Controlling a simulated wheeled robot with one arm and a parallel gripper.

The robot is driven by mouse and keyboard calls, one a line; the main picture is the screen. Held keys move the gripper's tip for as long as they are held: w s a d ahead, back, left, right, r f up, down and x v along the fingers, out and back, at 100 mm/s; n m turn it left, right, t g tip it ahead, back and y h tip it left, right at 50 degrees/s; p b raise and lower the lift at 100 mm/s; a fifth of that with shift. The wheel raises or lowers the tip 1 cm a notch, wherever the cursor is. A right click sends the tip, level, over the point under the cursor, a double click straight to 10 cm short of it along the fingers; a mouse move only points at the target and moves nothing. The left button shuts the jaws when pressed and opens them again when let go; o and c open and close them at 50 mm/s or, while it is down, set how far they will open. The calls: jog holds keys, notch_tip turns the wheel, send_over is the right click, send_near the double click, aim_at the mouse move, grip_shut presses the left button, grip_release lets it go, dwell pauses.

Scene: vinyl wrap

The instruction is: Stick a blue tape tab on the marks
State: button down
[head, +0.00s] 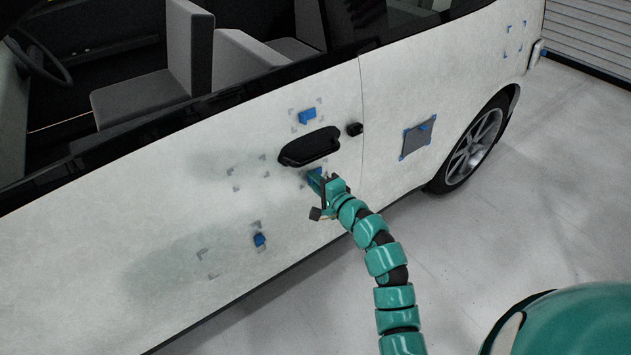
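My gripper (323,186) is at the white car door, just below the black door handle. A blue tape tab (315,174) shows at its fingertips, against or very near the door; I cannot tell whether the fingers grip it. Another blue tab (307,116) is on the door above the handle, among grey corner marks. A third blue tab (259,240) is lower left on the door, beside more corner marks (207,264). Corner marks (249,172) left of the handle show no blue tab. My gripper partly hides the marks around its tips.
The black door handle (310,147) juts out close above my gripper. A grey square patch (417,138) with blue pieces is on the rear panel. Blue corner marks (515,40) are farther back. The rear wheel (474,146) is at right; the pale floor (560,190) is clear.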

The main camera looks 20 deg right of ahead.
jog(key=c, duration=1.2)
grip_release()
jog(key=shift+o, duration=0.2)
jog(key=shift+s, duration=0.1)
